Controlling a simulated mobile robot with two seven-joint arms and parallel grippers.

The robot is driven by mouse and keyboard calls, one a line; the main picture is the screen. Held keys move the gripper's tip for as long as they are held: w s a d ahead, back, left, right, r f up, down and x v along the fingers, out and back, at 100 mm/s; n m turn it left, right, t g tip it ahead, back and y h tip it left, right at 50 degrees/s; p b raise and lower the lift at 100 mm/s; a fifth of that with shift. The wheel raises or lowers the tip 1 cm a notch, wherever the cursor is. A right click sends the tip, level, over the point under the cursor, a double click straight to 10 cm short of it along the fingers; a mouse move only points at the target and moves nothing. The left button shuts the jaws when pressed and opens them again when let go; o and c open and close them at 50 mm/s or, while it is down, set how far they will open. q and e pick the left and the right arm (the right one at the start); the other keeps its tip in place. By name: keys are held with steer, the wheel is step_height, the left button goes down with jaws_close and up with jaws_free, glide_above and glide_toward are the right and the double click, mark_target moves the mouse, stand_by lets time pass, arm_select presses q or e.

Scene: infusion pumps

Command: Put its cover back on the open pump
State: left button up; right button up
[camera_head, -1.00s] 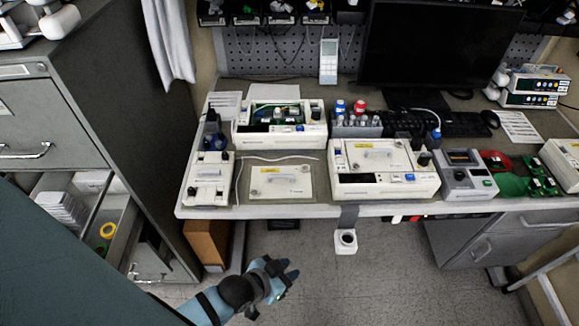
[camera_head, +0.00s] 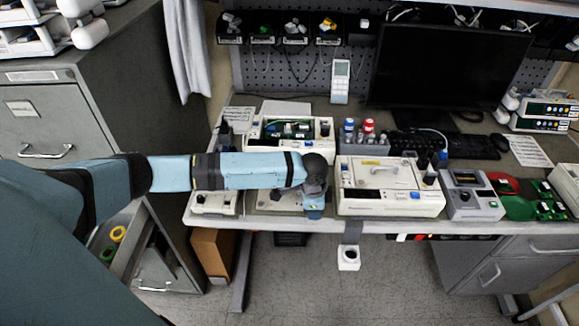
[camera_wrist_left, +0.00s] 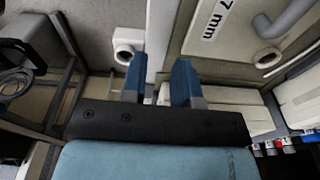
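The open pump (camera_head: 290,130) stands at the back left of the bench, its green circuit board exposed. A loose cover (camera_head: 284,201) lies flat on the bench in front of it, mostly hidden by my left arm. My left gripper (camera_head: 314,211) points down at the cover's right side. In the left wrist view my left gripper (camera_wrist_left: 157,80) is open, with its two blue fingers apart and nothing between them. A pale plate with a "7 mm" label and a grey handle, apparently the cover (camera_wrist_left: 235,30), lies beyond the fingers to the right. I cannot tell whether they touch. My right gripper is out of view.
A closed pump (camera_head: 390,195) stands just right of my left gripper. A small device (camera_head: 215,203) is at the left, partly behind my arm. Bottles (camera_head: 350,130) stand behind. A grey device (camera_head: 472,200) is farther right. A white cup holder (camera_head: 348,258) hangs off the front edge.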

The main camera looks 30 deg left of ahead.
arm_select(q)
steer(key=w+a+r, duration=0.1)
steer(key=a+r, duration=0.1)
steer(key=a, duration=0.1)
steer(key=w+a+r+g+y, duration=0.1)
steer(key=a+r, duration=0.1)
steer(key=a, duration=0.2)
steer(key=w+a+r+y, duration=0.1)
steer(key=a+r, duration=0.2)
steer(key=a, duration=0.1)
steer(key=shift+w+n+g, duration=0.3)
steer(key=b, duration=0.6)
glide_above(293, 201)
steer(key=w+a, duration=0.2)
steer(key=a, duration=0.1)
steer(key=shift+y, duration=0.3)
steer(key=f, duration=0.4)
steer(key=shift+s+d+f, duration=0.15)
steer(key=shift+d, duration=0.1)
steer(key=shift+f+p, duration=0.2)
steer(key=shift+p, duration=0.25)
steer(key=shift+f, duration=1.3)
